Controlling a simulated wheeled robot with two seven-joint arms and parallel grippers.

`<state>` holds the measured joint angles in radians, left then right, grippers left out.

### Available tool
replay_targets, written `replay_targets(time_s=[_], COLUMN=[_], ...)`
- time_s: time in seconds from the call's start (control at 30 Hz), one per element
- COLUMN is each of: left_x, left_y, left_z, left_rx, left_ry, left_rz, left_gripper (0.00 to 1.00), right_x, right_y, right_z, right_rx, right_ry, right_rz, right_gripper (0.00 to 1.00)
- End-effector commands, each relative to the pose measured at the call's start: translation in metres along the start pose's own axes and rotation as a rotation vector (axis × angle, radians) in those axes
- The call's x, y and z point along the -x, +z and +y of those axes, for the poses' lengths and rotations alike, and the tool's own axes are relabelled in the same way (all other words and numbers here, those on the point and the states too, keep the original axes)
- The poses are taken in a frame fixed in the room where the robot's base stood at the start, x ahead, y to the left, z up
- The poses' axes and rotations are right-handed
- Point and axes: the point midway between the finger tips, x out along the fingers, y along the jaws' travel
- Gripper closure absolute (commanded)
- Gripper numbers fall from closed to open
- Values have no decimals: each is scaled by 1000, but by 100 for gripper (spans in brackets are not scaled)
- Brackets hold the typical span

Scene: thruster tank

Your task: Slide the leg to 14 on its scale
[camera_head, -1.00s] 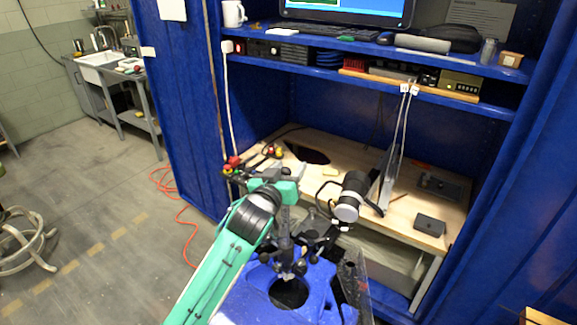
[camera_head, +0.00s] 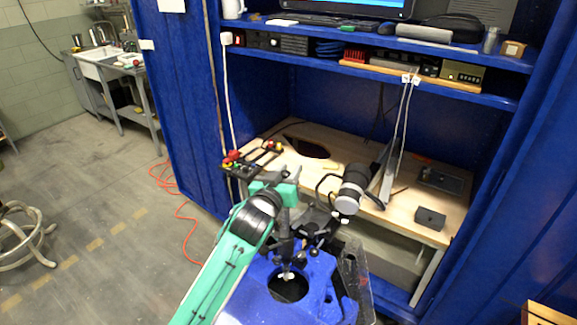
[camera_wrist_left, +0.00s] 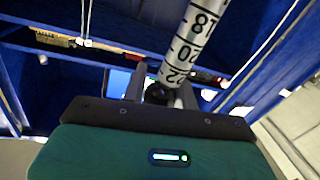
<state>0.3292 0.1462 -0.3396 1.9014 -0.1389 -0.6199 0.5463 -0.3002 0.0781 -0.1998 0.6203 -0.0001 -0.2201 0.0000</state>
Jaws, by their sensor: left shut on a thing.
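The leg (camera_wrist_left: 195,40) is a white tube with a black scale in the left wrist view. The marks 18, 20 and 22 show on it, with 22 nearest my gripper. My left gripper (camera_wrist_left: 160,85) has its fingers around a dark round piece at the near end of the leg and is shut on it. The mark 14 and the scale's reading edge are out of sight. In the head view my left gripper (camera_head: 290,207) is above the blue parts, and the scale cannot be read there. My right gripper is not in view.
A black and silver cylinder (camera_head: 352,190) stands close to the right of my left gripper. A wooden bench (camera_head: 400,212) inside the blue cabinet (camera_head: 180,100) holds a small grey box (camera_head: 430,218). Shelves with equipment are above. Open floor (camera_head: 95,215) lies to the left.

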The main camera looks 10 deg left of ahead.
Motion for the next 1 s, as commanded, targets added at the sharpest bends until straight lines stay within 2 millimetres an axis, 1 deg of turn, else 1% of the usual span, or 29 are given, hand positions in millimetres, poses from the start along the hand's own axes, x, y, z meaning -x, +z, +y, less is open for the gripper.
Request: replay_targets(time_s=[0.03,0.2,0.3,0.4,0.47,0.77,0.8,0.9,1.0], left_x=[0,0,0,0,1,1,1,0,0], left_y=[27,69,86,96,98,98,97,97,97], left_z=[-4,-13,-16,-18,-19,-19,-19,-19,-19], left_rx=[3,3,2,1,1,1,1,1,1], left_ry=[-2,-3,-2,-2,-2,-2,-1,-1,-1], left_rz=[-11,-11,-10,-9,-8,-7,-6,-6,-5], left_gripper=[100,100,100,100,100,100,69,50,50], right_x=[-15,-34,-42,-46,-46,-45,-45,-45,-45], right_y=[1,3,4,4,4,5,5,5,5], right_z=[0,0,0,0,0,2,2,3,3], right_rx=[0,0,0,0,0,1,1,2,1], right_ry=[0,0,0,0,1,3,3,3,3], right_rz=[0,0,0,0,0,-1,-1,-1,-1], right_gripper=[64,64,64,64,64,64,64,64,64])
